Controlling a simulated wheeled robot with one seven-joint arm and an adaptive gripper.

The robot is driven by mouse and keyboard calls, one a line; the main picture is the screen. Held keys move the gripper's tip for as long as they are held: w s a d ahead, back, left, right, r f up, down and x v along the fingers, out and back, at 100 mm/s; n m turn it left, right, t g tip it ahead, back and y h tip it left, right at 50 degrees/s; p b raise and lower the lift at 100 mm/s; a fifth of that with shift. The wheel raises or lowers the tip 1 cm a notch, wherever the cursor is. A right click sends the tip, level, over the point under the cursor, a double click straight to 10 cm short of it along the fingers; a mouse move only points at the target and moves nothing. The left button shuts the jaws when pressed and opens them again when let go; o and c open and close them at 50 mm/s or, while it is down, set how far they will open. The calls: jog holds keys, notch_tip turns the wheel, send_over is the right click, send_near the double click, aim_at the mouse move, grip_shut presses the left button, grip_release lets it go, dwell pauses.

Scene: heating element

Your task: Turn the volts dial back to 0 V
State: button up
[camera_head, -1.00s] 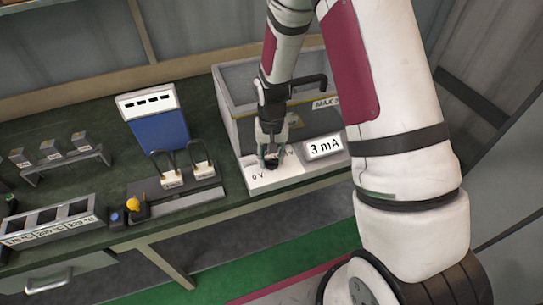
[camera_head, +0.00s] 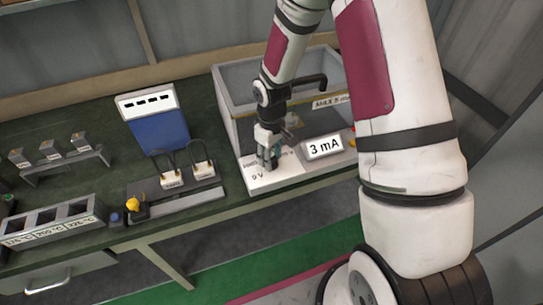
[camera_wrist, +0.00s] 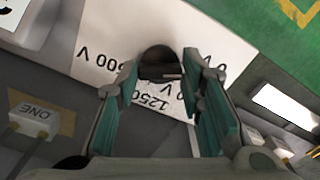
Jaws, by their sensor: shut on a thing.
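The volts dial (camera_wrist: 160,58) is a dark round knob on the white panel (camera_wrist: 105,35), seen in the wrist view between my finger pads. Printed volt labels surround it, including one ending in "00 V" and one reading "1250". A light mark shows on the knob, but I cannot tell which label it points to. In the head view my gripper (camera_head: 269,163) is down at the white panel, above a label that looks like "0 V" (camera_head: 258,177), and hides the dial. My gripper (camera_wrist: 165,95) is shut on the dial with its teal pads.
A grey open-topped box (camera_head: 232,95) stands behind the panel.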

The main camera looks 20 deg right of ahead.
aim_at(272, 160)
jog(key=shift+n, duration=0.4)
jog(key=o, duration=1.2)
jog(key=shift+c, duration=0.2)
notch_tip(272, 160, up, 12)
